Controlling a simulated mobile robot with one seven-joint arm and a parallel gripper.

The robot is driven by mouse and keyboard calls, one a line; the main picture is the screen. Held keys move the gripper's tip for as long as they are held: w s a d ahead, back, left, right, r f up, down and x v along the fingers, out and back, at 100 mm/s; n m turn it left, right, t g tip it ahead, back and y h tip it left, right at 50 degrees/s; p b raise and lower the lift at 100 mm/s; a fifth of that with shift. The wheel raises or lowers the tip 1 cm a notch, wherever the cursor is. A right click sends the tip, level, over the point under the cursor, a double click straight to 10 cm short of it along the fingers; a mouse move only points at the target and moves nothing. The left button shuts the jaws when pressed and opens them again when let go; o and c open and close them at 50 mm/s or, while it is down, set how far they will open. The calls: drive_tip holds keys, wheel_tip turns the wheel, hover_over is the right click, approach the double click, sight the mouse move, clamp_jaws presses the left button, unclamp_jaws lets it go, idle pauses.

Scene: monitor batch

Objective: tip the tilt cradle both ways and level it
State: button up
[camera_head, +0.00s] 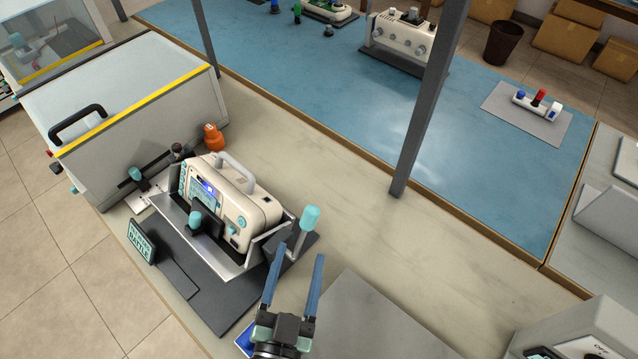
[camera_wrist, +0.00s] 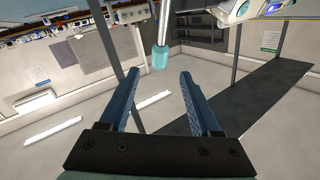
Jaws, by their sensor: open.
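The tilt cradle (camera_head: 232,262) is a grey metal tray on a dark base plate, on the near bench. A cream monitor (camera_head: 262,213) with a lit screen and a carrying handle sits in it. The exact tilt of the tray is hard to tell. A lever with a teal knob (camera_head: 310,218) rises at the cradle's right side. My gripper (camera_head: 299,251) is open and empty, its two blue fingers just short of the knob. In the wrist view the teal knob (camera_wrist: 160,57) appears beyond and between the fingertips (camera_wrist: 159,75), with no visible contact.
A labelled sign (camera_head: 141,243) stands at the base's left. An orange object (camera_head: 213,137) stands behind the monitor, beside a large white case (camera_head: 130,90). A grey post (camera_head: 430,100) rises at the bench's far edge. Bare bench (camera_head: 345,215) lies right of the lever.

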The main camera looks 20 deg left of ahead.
drive_tip(key=w+a+p, duration=0.2)
drive_tip(key=w, duration=1)
clamp_jaws()
idle(1.2)
